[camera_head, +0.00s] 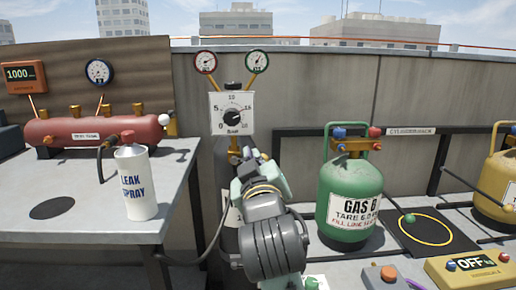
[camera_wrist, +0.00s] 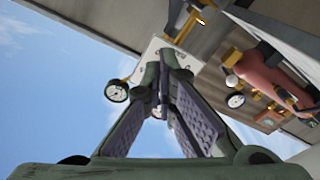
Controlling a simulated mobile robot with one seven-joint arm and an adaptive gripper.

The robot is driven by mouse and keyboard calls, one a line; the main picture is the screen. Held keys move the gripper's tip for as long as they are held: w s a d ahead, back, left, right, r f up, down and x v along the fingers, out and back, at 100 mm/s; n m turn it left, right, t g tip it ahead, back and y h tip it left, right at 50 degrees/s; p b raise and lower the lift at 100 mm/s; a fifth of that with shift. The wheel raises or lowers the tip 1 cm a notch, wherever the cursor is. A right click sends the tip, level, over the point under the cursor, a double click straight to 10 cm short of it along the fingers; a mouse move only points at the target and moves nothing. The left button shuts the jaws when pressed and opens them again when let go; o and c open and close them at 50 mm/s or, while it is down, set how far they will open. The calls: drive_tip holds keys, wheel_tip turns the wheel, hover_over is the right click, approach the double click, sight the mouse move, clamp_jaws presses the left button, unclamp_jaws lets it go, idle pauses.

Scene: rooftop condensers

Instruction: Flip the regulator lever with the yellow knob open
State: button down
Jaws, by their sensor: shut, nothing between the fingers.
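The regulator (camera_head: 232,113) is a white panel with a black dial, below a red-rimmed and a green-rimmed gauge, above a dark cylinder. Brass fittings (camera_head: 235,148) show just under the panel. I cannot make out a lever with a yellow knob for certain; my arm hides part of this area. My gripper (camera_wrist: 165,65) is shut and empty, its tips pointing toward the regulator. In the wrist view, the white panel (camera_wrist: 150,50) lies behind the fingertips, and a brass-and-dark fitting (camera_wrist: 199,18) shows at upper right. I cannot tell whether the tips touch anything.
A leak spray can (camera_head: 136,185) and a red tank (camera_head: 95,134) with a white ball at its right end stand on the left table. A green gas cylinder (camera_head: 350,185) stands right of my arm. A yellow box reading OFF (camera_head: 470,267) is at lower right.

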drive_tip(key=w+p, duration=0.1)
drive_tip(key=p, duration=0.7)
drive_tip(key=shift+w+a+r, duration=0.15)
drive_tip(key=shift+w+r, duration=0.25)
drive_tip(key=shift+p, duration=0.55)
drive_tip(key=w, duration=0.5)
drive_tip(key=w+a+p, duration=0.1)
drive_tip(key=w, duration=0.2)
drive_tip(key=shift+a, duration=0.1)
drive_tip(key=shift+w+d+f, duration=0.15)
drive_tip(key=shift+d+f, duration=0.15)
drive_tip(key=shift+f, duration=0.3)
drive_tip(key=shift+w+d+f, duration=0.2)
drive_tip(key=shift+d+f, duration=0.1)
drive_tip(key=shift+f, duration=0.25)
drive_tip(key=shift+w+d+f, duration=0.15)
drive_tip(key=shift+d+f, duration=0.15)
drive_tip(key=shift+f, duration=0.3)
drive_tip(key=shift+f+m, duration=0.15)
drive_tip(key=shift+m, duration=0.15)
